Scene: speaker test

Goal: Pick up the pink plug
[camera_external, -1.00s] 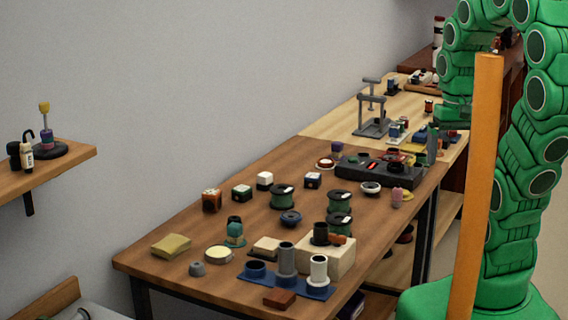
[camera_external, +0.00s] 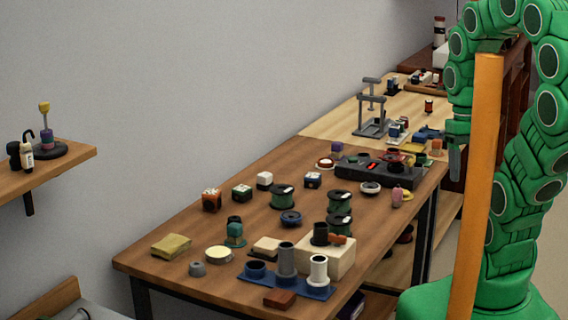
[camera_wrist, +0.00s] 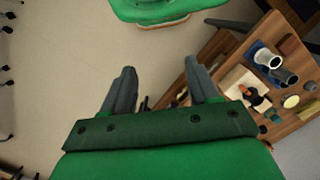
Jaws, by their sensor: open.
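The pink plug (camera_external: 397,196) stands upright near the right edge of the brown table (camera_external: 150,258), in front of the dark tray. My gripper (camera_external: 455,170) hangs up and to the right of the plug in the external view, apart from it and partly beside the orange post. In the wrist view the two grey fingers of my gripper (camera_wrist: 163,85) are spread apart, with only floor showing between their tips. I cannot make out the pink plug in the wrist view.
A dark tray (camera_external: 362,176) and a white-topped round part (camera_external: 371,187) lie near the plug. Green spools (camera_external: 339,201) stand to its left. An orange post (camera_external: 476,200) rises in front of my arm. Bare tabletop lies in front of the plug.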

